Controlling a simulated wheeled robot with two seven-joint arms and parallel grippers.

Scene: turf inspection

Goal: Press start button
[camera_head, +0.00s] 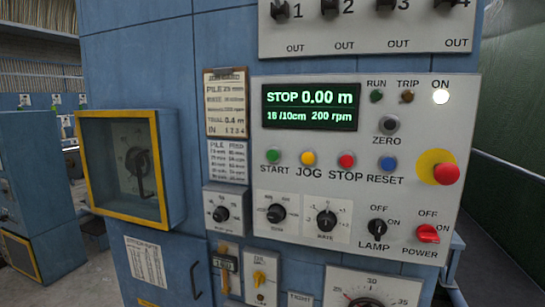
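The green START button (273,157) sits at the left of a row of buttons on the light grey control panel (370,90). To its right are the yellow JOG button (308,158), the red STOP button (347,160) and the blue RESET button (388,163). The green-lit display (311,107) above reads STOP 0.00 m, 16 /10cm and 200 rpm. The ON lamp (440,96) is bright white, while the RUN lamp (376,96) looks dark green. Neither of my grippers is in view.
A large red mushroom button (446,174) on a yellow disc stands out at the panel's right. Knobs and the red POWER switch (428,233) lie below the buttons. A yellow-framed box (130,168) juts out at left. Nothing blocks the button row.

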